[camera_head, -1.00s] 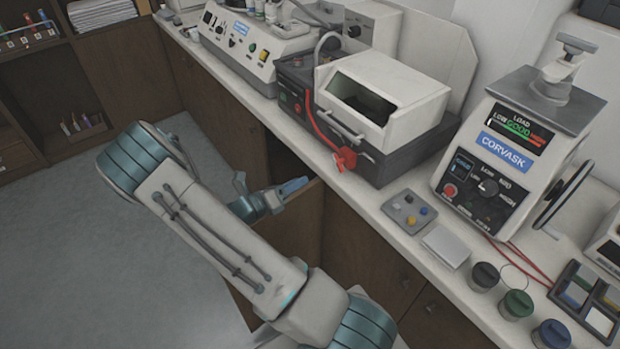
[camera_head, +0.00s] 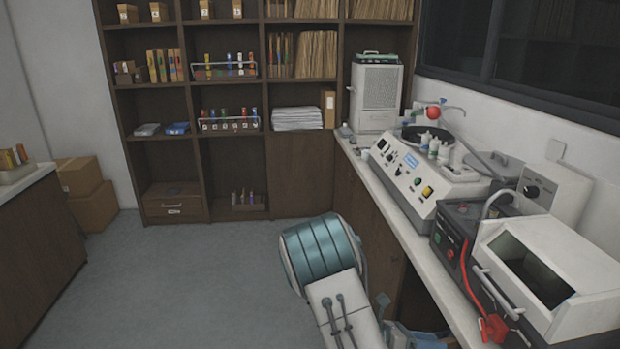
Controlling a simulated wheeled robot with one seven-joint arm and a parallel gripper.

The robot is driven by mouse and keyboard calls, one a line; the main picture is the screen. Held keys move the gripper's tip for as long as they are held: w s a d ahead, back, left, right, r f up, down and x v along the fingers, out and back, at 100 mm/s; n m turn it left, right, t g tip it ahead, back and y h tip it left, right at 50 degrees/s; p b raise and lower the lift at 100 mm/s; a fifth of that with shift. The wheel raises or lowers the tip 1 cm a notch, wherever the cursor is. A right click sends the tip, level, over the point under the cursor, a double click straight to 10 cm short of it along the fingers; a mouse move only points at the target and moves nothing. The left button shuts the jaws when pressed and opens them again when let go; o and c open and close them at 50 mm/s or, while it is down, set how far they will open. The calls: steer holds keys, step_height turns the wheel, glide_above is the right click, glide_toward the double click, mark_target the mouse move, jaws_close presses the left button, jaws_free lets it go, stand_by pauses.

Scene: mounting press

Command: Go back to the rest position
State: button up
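My arm rises from the bottom edge of the view, with its white link and teal banded joint in front of the counter. My gripper (camera_head: 425,338) shows only in part at the bottom edge, beside the counter front and an open dark gap in the cabinets. Its fingertips are cut off or too small to make out, so I cannot tell whether it is open or shut, or whether it holds anything.
The counter (camera_head: 425,258) runs along the right, with a white open-fronted box unit (camera_head: 560,265), a red clamp (camera_head: 493,328) and a control-panel machine (camera_head: 405,180). Shelves (camera_head: 190,100) stand at the back, cartons (camera_head: 85,190) at the left. The grey floor (camera_head: 190,275) is clear.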

steer(key=s+a+r+m+t+y, duration=0.2)
steer(key=s+a+r+m+y, duration=0.5)
steer(key=m, duration=0.4)
steer(key=s+a+r+m+t+y, duration=0.2)
steer(key=s+a+r+m+y, duration=0.5)
steer(key=s+r+m+y, duration=0.2)
steer(key=shift+r+m+t, duration=0.3)
steer(key=shift+r+m, duration=0.75)
steer(key=shift+m, duration=0.75)
steer(key=shift+s, duration=0.1)
